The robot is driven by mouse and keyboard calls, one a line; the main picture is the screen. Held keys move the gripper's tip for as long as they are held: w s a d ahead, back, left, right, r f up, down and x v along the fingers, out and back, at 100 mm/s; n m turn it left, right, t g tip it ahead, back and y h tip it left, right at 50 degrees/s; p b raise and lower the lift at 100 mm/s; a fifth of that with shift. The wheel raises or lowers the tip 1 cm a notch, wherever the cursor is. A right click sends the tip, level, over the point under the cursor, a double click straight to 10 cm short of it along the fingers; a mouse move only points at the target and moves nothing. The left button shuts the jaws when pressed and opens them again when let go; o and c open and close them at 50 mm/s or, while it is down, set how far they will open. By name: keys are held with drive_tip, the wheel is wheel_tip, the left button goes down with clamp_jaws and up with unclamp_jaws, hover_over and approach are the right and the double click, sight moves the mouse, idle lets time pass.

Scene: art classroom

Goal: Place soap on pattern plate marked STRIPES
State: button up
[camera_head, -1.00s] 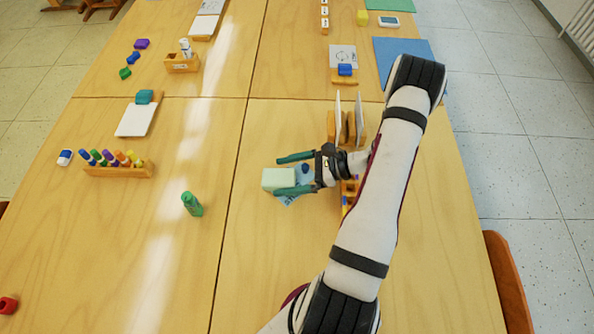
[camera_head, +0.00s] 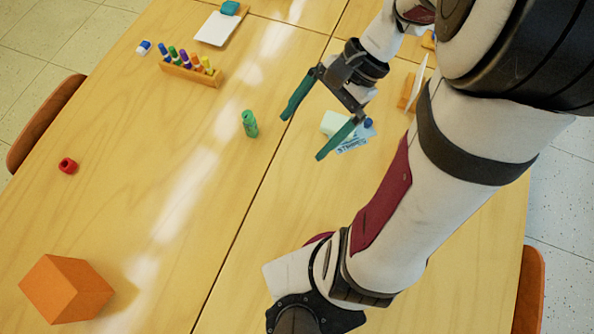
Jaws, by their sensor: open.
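A pale green block (camera_head: 332,121), which looks like the soap, lies on the table's right part. A light blue plate (camera_head: 354,145) with lettering that seems to read STRIPES lies right beside or under it; I cannot tell whether the block rests on it. My gripper (camera_head: 302,138) is open and empty, with its green fingers spread wide. It appears raised above the table, and one finger crosses in front of the block and plate and hides part of both.
A wooden marker rack (camera_head: 190,74), a red ring-like piece (camera_head: 67,166) and an orange cube (camera_head: 65,289) are farther left. A wooden stand (camera_head: 410,92) is close on the right. The middle front of the table is clear.

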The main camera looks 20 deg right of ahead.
drive_tip(key=s+a+r+n+h, duration=0.2)
drive_tip(key=s+a+n+h, duration=0.3)
drive_tip(key=s, duration=0.5)
drive_tip(key=a+n, duration=0.2)
drive_tip(key=n, duration=0.1)
drive_tip(key=shift+r+t, duration=0.15)
drive_tip(key=shift+t, duration=0.15)
